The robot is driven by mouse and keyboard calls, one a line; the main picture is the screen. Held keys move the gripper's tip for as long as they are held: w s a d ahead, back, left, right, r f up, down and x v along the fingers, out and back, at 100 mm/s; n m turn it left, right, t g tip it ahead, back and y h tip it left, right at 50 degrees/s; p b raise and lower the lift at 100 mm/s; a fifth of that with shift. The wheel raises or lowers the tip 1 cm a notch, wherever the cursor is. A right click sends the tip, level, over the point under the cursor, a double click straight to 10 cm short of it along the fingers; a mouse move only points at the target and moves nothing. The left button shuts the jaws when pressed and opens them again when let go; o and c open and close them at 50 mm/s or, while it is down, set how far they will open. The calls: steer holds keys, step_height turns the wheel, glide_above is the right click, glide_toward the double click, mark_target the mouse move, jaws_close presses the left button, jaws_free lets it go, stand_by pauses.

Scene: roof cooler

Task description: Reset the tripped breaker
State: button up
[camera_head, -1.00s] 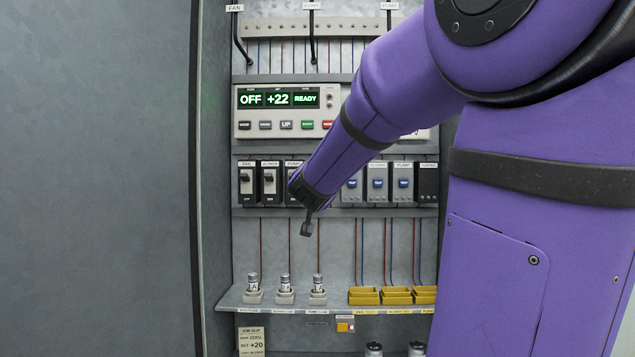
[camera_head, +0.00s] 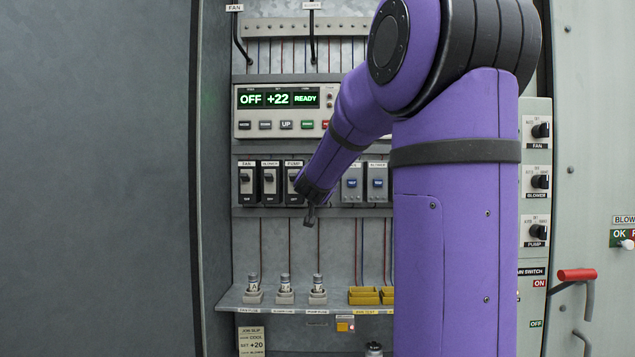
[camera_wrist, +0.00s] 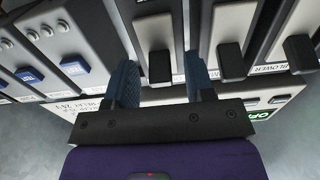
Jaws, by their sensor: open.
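A row of breakers with dark toggles sits across the middle of the cabinet. The fan breaker (camera_head: 246,186), blower breaker (camera_head: 269,186) and pump breaker (camera_head: 293,180) show in the head view.
A control display (camera_head: 278,98) above reads OFF, +22, READY. Modules with blue buttons (camera_head: 352,183) stand to the right. Below, a shelf (camera_head: 262,308) holds fuses (camera_head: 285,285) and yellow trays (camera_head: 363,296). A red-handled switch (camera_head: 577,275) is at the right.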

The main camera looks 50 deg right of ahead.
steer(key=shift+c, duration=0.2)
jaws_close()
steer(key=shift+d+r+g+y, duration=0.1)
steer(key=shift+r+g+y, duration=0.05)
steer(key=shift+g+y, duration=0.15)
steer(key=shift+r+y, duration=0.1)
steer(key=shift+y, duration=0.2)
steer(key=shift+d+g, duration=0.1)
steer(key=shift+g, duration=0.3)
steer(key=shift+r+y, duration=0.2)
steer(key=shift+y, duration=0.2)
steer(key=shift+o, duration=0.2)
jaws_free()
